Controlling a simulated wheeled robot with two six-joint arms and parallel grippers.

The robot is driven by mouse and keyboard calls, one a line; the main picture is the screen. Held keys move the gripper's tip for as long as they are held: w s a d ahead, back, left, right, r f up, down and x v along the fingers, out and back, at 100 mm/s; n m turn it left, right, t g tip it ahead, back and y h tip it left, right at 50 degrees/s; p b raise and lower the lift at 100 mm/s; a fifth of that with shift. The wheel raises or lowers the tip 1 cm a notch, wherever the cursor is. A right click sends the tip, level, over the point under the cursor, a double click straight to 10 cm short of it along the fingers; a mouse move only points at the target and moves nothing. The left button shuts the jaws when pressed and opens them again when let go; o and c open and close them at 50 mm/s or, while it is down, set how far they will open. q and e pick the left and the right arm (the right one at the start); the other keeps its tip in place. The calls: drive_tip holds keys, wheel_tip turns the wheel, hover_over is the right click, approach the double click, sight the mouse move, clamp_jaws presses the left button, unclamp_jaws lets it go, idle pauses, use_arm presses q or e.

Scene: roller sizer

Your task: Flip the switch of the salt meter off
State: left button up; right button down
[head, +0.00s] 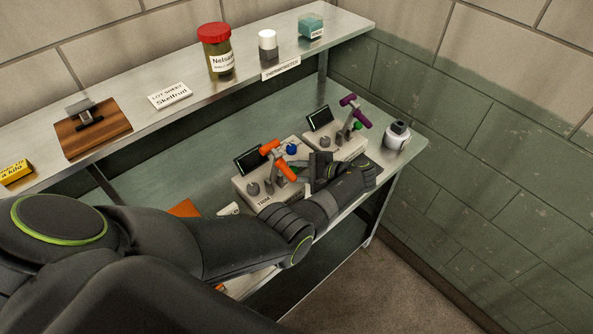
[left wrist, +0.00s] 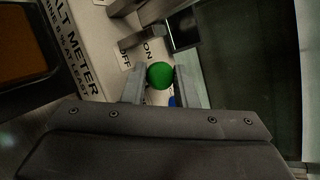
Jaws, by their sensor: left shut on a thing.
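The salt meter (left wrist: 85,50), a light panel with black lettering, shows in the left wrist view beside OFF and ON labels. My left gripper (left wrist: 160,82) has its fingers on either side of a green ball knob (left wrist: 159,75) next to those labels and is shut on it. In the head view my left gripper (head: 306,168) is low among the consoles, by one with an orange T-handle (head: 277,160) and one with a purple T-handle (head: 355,111). The gripper and forearm hide parts of both. My right gripper is not in view.
A blue knob (head: 291,149) is close to the left gripper. A white bottle with a dark cap (head: 397,135) stands at the bench's right end. The raised shelf (head: 345,25) holds a red-lidded jar (head: 216,50), a white-capped bottle (head: 268,46) and a teal block (head: 311,27).

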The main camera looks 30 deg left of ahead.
use_arm(q)
drive_tip(key=o, duration=1)
